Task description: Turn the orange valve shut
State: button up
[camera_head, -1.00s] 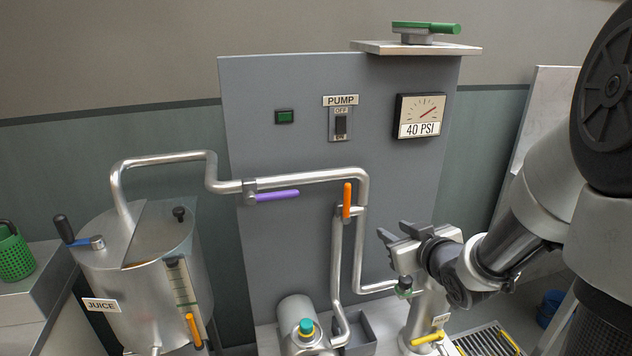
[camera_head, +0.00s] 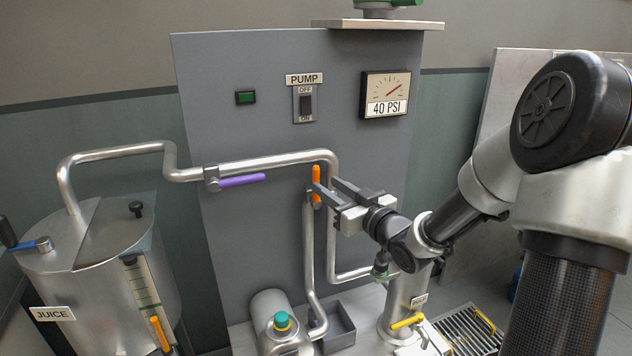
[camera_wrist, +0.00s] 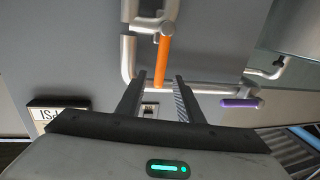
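The orange valve (camera_head: 316,172) has an upright orange lever on the metal pipe in front of the grey panel. In the wrist view the orange lever (camera_wrist: 164,52) points toward my gripper (camera_wrist: 160,76), its end showing between the two fingertips. My gripper (camera_head: 325,184) is open and empty, with its fingers apart. In the head view the fingertips are at the lever, and one finger partly covers its lower part. I cannot tell whether they touch.
A purple lever (camera_head: 242,180) sits on the pipe to the left. The pump switch (camera_head: 306,103) and 40 PSI gauge (camera_head: 385,94) are above.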

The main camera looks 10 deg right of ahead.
aim_at(318, 179)
jog(key=x, duration=0.6)
jog(key=shift+w+b, duration=0.15)
jog(key=shift+b, duration=0.2)
grip_shut()
